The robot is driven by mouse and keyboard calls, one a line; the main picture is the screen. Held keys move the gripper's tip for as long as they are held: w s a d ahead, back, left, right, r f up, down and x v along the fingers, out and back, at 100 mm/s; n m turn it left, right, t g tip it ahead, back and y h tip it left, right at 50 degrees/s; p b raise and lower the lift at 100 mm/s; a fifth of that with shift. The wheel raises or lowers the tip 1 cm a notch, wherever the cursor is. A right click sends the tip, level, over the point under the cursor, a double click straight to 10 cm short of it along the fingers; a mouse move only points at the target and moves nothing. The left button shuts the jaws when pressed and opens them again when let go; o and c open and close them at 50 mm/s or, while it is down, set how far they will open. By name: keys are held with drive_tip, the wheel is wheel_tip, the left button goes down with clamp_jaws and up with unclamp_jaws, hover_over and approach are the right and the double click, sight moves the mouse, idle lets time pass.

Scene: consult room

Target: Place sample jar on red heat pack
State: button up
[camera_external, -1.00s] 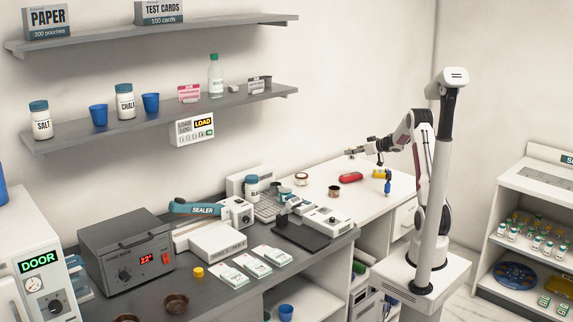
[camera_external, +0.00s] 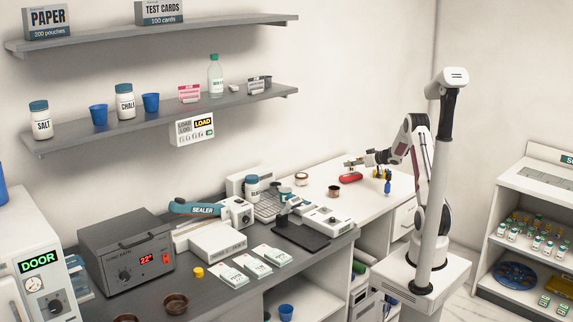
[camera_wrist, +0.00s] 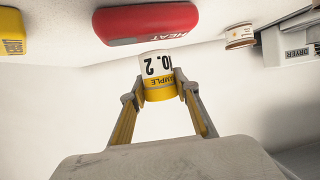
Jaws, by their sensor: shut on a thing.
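My gripper (camera_wrist: 160,92) is shut on the sample jar (camera_wrist: 156,66), a small white jar with a yellow band reading "SAMPLE" and a black number, inverted in the wrist view. In the external view my gripper (camera_external: 352,163) is just above the red heat pack (camera_external: 350,177) on the white counter. The jar is too small there to make out clearly. I cannot tell whether it touches the pack.
A yellow item (camera_wrist: 12,32) lies beside the heat pack. A brown tin (camera_external: 333,191) and a lidded container (camera_external: 301,179) stand left of the pack. A blue item (camera_external: 387,187) stands to its right. The white counter (camera_external: 365,205) is clear in front.

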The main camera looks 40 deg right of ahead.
drive_tip(key=shift+f, duration=0.85)
drive_tip(key=shift+f, duration=0.15)
drive_tip(key=o, duration=1.1)
